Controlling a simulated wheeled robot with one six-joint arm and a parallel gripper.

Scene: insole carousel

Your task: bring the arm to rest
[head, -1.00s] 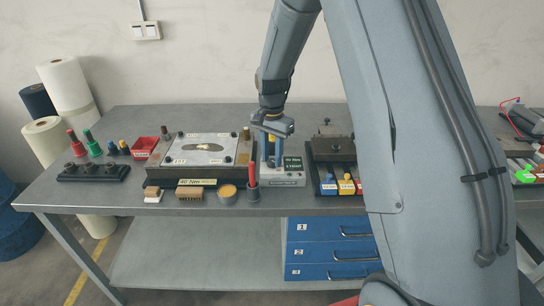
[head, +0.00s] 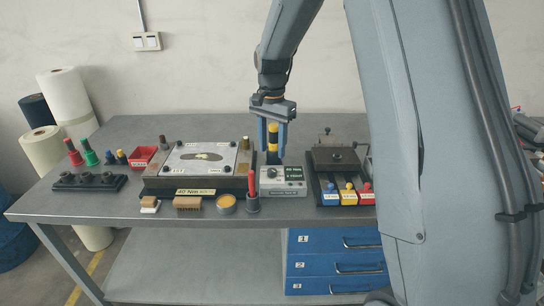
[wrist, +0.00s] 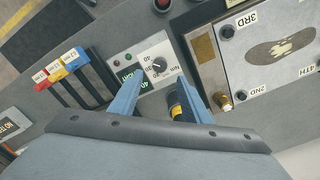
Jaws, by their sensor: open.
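My gripper (head: 273,145) hangs from my arm above the back of the workbench (head: 150,212), pointing down, with its two blue fingers apart. A yellow-and-black upright tool (head: 272,135) shows at the fingers in the head view. In the wrist view the tool (wrist: 176,108) is by the right finger. I cannot tell whether they touch. The grey controller box (head: 283,181) with a dial and a green label stands in front of the gripper. In the wrist view the box (wrist: 150,68) appears beyond the open fingers.
A mould plate (head: 202,153) lies left of the gripper. A dark block fixture (head: 335,158) with blue, yellow and red tabs stands right. A red-handled tool in a cup (head: 252,200), a yellow tin (head: 226,203) and brushes (head: 187,203) line the front edge. A red bin (head: 141,156) is left.

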